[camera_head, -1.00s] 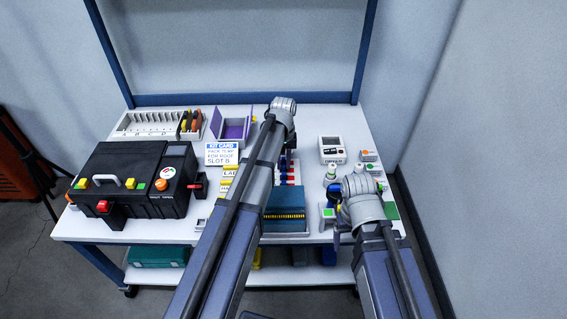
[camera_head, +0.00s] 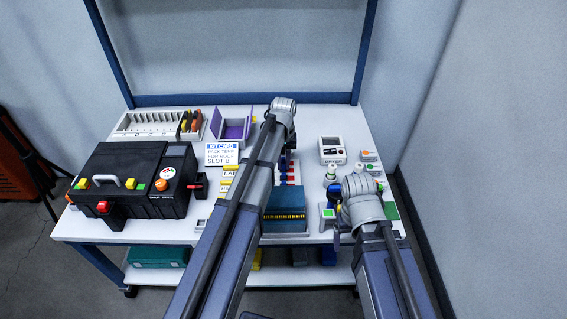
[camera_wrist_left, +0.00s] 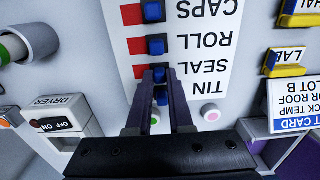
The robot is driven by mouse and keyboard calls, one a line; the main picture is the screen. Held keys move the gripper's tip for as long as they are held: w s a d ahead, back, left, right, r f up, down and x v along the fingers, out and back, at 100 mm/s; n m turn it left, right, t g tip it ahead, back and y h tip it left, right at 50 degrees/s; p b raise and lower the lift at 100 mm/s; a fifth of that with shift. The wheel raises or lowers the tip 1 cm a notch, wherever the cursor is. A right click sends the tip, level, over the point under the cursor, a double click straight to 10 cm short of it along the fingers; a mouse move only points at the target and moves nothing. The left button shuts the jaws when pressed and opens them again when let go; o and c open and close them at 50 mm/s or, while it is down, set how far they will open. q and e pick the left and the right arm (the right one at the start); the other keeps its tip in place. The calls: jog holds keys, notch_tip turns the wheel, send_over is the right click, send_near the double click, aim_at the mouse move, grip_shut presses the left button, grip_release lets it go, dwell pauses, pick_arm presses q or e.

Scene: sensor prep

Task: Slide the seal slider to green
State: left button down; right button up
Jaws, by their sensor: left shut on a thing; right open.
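The white label panel (camera_wrist_left: 180,50) fills the upper middle of the left wrist view, with upside-down rows reading CAPS, ROLL, SEAL and TIN. Each visible row has a blue slider beside a red strip. My left gripper (camera_wrist_left: 161,76) is shut on the blue seal slider (camera_wrist_left: 160,74), its fingers on either side. The red part of the seal row shows left of it; I see no green there. The tin slider (camera_wrist_left: 162,98) shows between the fingers. In the head view my left arm hides most of the panel. My right gripper (camera_head: 340,232) is open at the table's right side, partly hidden.
A black case (camera_head: 135,185) stands on the table's left, near the kit card (camera_head: 222,153). A teal box (camera_head: 285,205) lies in front of the panel. The dryer (camera_head: 332,150) and small buttons are at the right.

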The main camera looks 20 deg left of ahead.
aim_at(292, 171)
dwell(0.4)
pick_arm(q)
jog(key=shift+w+d, duration=0.2)
jog(key=shift+d, duration=0.55)
jog(key=shift+w+d, duration=0.2)
jog(key=shift+d, duration=0.5)
jog(key=c, duration=0.8)
grip_release()
notch_tip(292, 171, up, 8)
jog(key=p, duration=0.8)
